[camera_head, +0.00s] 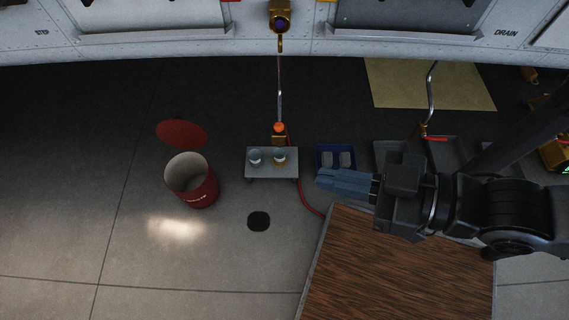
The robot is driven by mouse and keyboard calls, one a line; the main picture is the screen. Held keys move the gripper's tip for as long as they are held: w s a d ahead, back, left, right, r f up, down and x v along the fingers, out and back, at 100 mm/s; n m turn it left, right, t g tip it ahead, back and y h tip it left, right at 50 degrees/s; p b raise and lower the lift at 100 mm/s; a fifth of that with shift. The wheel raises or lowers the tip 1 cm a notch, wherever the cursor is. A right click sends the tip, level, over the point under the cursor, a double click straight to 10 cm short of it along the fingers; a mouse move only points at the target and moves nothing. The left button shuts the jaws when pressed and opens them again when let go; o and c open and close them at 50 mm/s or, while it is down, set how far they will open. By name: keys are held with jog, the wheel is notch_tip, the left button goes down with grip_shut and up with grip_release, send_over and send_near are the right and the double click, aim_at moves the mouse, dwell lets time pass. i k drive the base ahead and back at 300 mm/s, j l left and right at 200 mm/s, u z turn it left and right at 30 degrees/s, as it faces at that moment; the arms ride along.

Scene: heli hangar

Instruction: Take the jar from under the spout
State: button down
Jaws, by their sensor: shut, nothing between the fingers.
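Two small jars stand on a low grey stand (259,170). The left jar (255,157) looks pale or clear, and the right jar (280,160) shows an amber tint. A thin metal pipe (280,90) comes down from a brass fitting (281,18) on the helicopter's side to an orange-topped piece, the likely spout (279,131), just behind the right jar. I cannot tell whether it is directly over that jar. My gripper (320,179) is shut and empty, pointing left, to the right of the stand and apart from the jars.
A red bin (201,189) stands left of the stand, its red lid (182,133) on the floor behind it. A blue tray (322,153) sits right of the stand. A wood-topped table (400,275) is in front. A red hose (304,196) curves along the floor.

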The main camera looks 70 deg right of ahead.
aim_at(280, 162)
jog(key=k+z, duration=0.85)
jog(key=i+u, duration=0.3)
jog(key=i+l+u, duration=0.1)
jog(key=u, duration=0.15)
jog(key=i+j, duration=0.15)
jog(key=i, duration=0.5)
jog(key=i+z, duration=0.25)
jog(key=j+z, duration=0.1)
jog(key=z, duration=0.2)
